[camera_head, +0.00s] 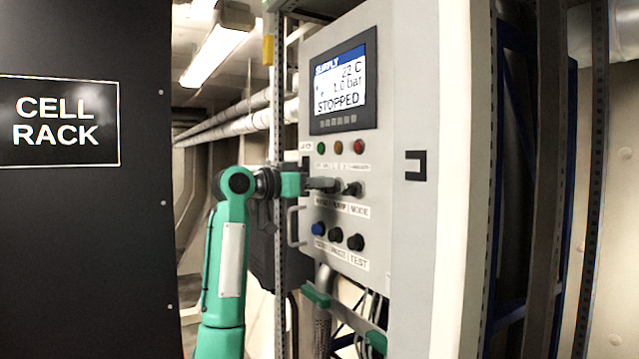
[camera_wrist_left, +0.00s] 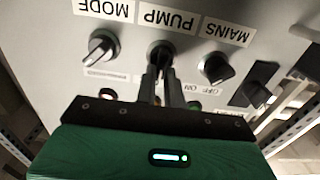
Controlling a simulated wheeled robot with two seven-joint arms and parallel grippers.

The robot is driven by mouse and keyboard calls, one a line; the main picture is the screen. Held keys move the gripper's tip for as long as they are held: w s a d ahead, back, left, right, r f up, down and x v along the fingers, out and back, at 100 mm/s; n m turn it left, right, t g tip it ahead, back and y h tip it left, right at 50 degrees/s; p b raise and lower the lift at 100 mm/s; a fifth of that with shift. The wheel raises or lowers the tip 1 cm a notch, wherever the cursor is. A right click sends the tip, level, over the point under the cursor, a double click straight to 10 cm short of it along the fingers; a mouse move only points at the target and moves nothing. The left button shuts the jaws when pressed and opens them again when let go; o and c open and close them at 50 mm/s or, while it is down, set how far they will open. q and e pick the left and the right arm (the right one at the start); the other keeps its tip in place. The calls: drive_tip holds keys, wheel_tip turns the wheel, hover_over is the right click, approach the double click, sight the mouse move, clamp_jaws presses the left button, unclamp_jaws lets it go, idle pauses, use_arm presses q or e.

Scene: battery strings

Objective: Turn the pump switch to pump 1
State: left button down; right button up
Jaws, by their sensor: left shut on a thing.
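The pump switch (camera_wrist_left: 160,54) is a black rotary knob under the PUMP label (camera_wrist_left: 169,20) in the left wrist view, between the MODE and MAINS switches. My left gripper (camera_wrist_left: 161,80) is shut on it, its two fingers at the knob's sides. The fingers hide part of the knob, so its pointing direction is not clear. In the head view my left gripper (camera_head: 330,184) reaches the panel from the left and covers the pump switch. My right gripper is not in view.
The grey control cabinet (camera_head: 395,120) has a screen (camera_head: 343,85) reading STOPPED. The mode switch (camera_wrist_left: 103,46) and mains switch (camera_wrist_left: 217,67) flank the fingers closely. Several buttons (camera_head: 336,235) sit below, lamps above. A black cell rack (camera_head: 80,230) stands left.

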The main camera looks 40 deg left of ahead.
use_arm(q)
drive_tip(key=shift+n, duration=0.3)
drive_tip(key=shift+w+a+f+n, duration=0.1)
drive_tip(key=shift+a+n, duration=0.05)
drive_tip(key=shift+n, duration=1.2)
drive_tip(key=shift+s+a+n, duration=0.1)
drive_tip(key=shift+a+n, duration=0.05)
drive_tip(key=shift+n, duration=1.25)
drive_tip(key=shift+w+a+f+n, duration=0.1)
drive_tip(key=shift+a+n, duration=0.05)
drive_tip(key=shift+n, duration=1.2)
drive_tip(key=c, duration=1.5)
unclamp_jaws()
